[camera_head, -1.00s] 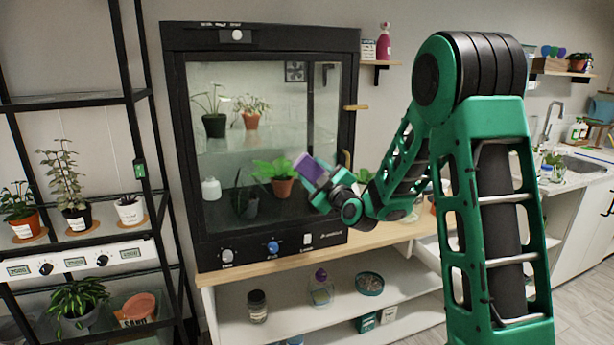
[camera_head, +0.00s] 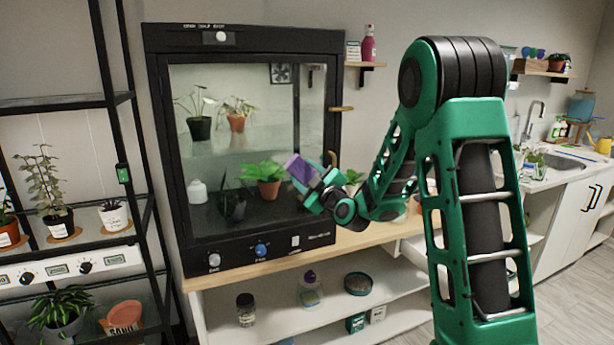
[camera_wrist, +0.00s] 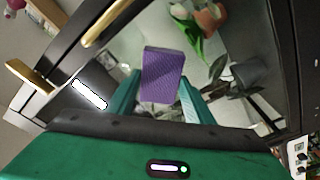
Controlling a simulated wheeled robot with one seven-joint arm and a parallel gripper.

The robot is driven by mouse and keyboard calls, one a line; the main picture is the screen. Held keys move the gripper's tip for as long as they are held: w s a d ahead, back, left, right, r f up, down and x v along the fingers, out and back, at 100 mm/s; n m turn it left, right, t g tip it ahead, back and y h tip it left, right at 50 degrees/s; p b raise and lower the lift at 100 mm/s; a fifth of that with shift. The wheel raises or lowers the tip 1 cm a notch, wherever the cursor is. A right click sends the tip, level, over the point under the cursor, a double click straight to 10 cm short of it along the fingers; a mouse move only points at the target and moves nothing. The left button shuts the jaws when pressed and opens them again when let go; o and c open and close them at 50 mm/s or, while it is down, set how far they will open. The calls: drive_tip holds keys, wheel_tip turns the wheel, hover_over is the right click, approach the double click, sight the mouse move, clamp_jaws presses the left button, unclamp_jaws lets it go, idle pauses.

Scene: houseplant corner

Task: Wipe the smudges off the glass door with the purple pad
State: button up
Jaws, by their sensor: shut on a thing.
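My gripper (camera_head: 314,180) is shut on the purple pad (camera_head: 298,168), in front of the lower right part of the cabinet's glass door (camera_head: 245,105). In the wrist view the purple pad (camera_wrist: 163,75) stands out between my two green fingers (camera_wrist: 160,92). I cannot tell whether the pad touches the glass. The door is closed in its black frame, with brass handle parts on its right side. A pale, hazy patch (camera_head: 215,147) shows across the middle of the glass; I cannot tell smudge from reflection. Potted plants show behind the glass.
The cabinet stands on a wooden-topped bench (camera_head: 350,240) with jars on the shelf below. A black plant rack (camera_head: 125,170) stands at the left. A small wall shelf (camera_head: 365,64) holds a pink bottle. A sink counter (camera_head: 565,165) is at the right.

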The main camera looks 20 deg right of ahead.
sight(294, 165)
drive_tip(key=shift+a, duration=4.9)
drive_tip(key=shift+r, duration=0.1)
drive_tip(key=shift+w+r, duration=0.1)
drive_tip(key=shift+r, duration=0.95)
drive_tip(key=shift+d+r, duration=0.1)
drive_tip(key=shift+r, duration=0.05)
drive_tip(key=shift+d, duration=0.45)
drive_tip(key=shift+d+f, duration=0.2)
drive_tip(key=shift+d, duration=2.9)
drive_tip(key=shift+d+r, duration=0.1)
drive_tip(key=shift+d, duration=2.35)
